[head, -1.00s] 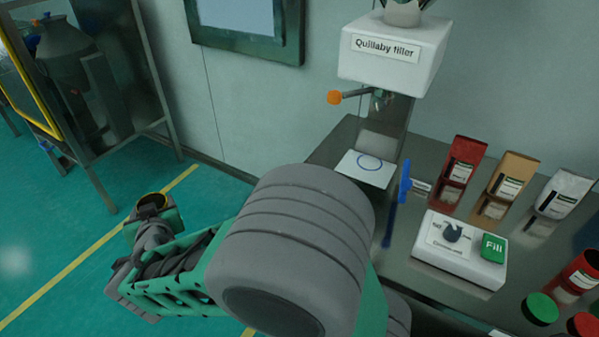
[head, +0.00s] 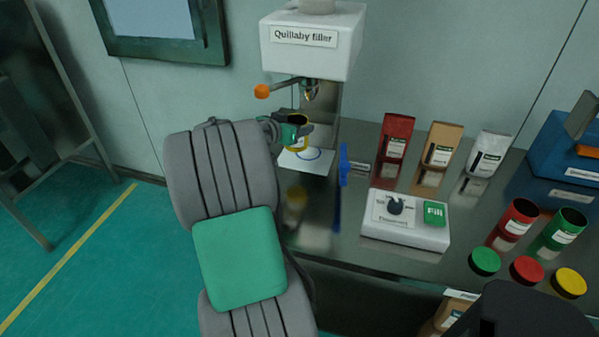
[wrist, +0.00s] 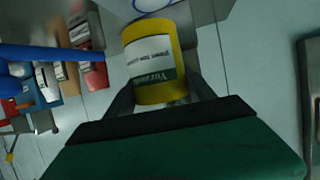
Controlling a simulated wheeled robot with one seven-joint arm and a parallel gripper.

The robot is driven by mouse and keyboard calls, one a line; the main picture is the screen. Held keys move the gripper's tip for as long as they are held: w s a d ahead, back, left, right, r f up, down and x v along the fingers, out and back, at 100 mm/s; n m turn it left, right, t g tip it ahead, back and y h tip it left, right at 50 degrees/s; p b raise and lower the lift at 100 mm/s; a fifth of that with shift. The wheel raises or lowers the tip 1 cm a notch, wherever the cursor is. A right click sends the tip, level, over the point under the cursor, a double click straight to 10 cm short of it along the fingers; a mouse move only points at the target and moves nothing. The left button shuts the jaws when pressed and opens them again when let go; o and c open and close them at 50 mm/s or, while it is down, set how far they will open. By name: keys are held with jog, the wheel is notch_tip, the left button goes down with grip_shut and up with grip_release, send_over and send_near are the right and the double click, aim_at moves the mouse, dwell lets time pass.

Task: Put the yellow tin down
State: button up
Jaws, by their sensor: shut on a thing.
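The yellow tin (head: 301,141) is held by my gripper (head: 304,131) near the filler, just above or at the white plate (head: 310,162) with a blue ring. In the head view much of the tin is hidden by the gripper. In the wrist view the yellow tin (wrist: 153,62), with a white and green label, sits between the two fingers of my gripper (wrist: 160,92), which are shut on it. The blue ring (wrist: 155,4) shows at the top edge of that view. I cannot tell whether the tin touches the plate.
The Quillaby filler (head: 312,45) stands above the plate, its orange-knobbed lever (head: 262,91) to the left. A blue-handled part (head: 344,166) is right of the plate. A control box (head: 405,222), several bags, red and green tins and coloured lids occupy the bench's right.

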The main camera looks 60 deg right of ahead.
jog(key=f, duration=0.6)
jog(key=s+f, duration=0.1)
jog(key=f, duration=0.3)
jog(key=shift+d+p, duration=0.35)
jog(key=shift+d, duration=0.05)
jog(key=shift+r, duration=0.1)
jog(key=shift+f+b, duration=0.3)
jog(key=o, duration=1.4)
jog(key=shift+r, duration=0.1)
